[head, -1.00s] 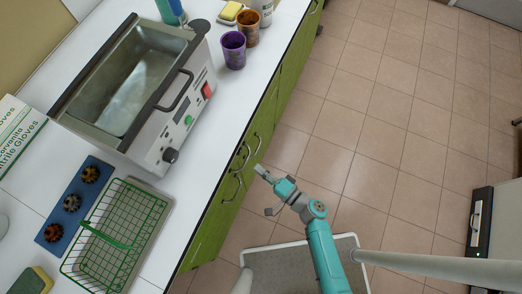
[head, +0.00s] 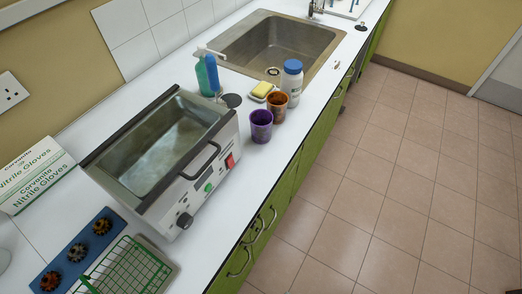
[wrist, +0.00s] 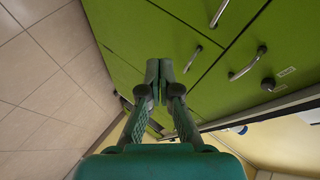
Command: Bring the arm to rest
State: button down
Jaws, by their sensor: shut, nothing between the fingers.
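My gripper (wrist: 159,72) shows in the wrist view with its two fingers together, shut and empty. Green cabinet doors (wrist: 215,50) with metal handles fill the view beyond the fingertips. I see no contact between the fingers and the doors. In the head view neither my arm nor my gripper is in the picture.
The white counter (head: 262,172) holds a metal bath (head: 165,155), a purple cup (head: 261,126), a brown cup (head: 277,106), a white bottle (head: 291,80), a green wire basket (head: 128,268) and a glove box (head: 35,176). A sink (head: 275,45) lies further back. The tiled floor (head: 400,200) at right is clear.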

jog(key=s+d+r+n+t+h, duration=0.1)
jog(key=s+d+r+n+h, duration=0.1)
jog(key=r, duration=0.6)
jog(key=s+d+r+n+t+h, duration=0.1)
jog(key=s+d+r+n+h, duration=0.1)
jog(key=r, duration=0.7)
jog(key=s+d+r+n+t+h, duration=0.2)
jog(key=s+d+r, duration=0.2)
jog(key=r, duration=0.5)
jog(key=shift+d+r+n, duration=0.2)
jog(key=shift+d+n, duration=0.2)
jog(key=shift+d, duration=0.45)
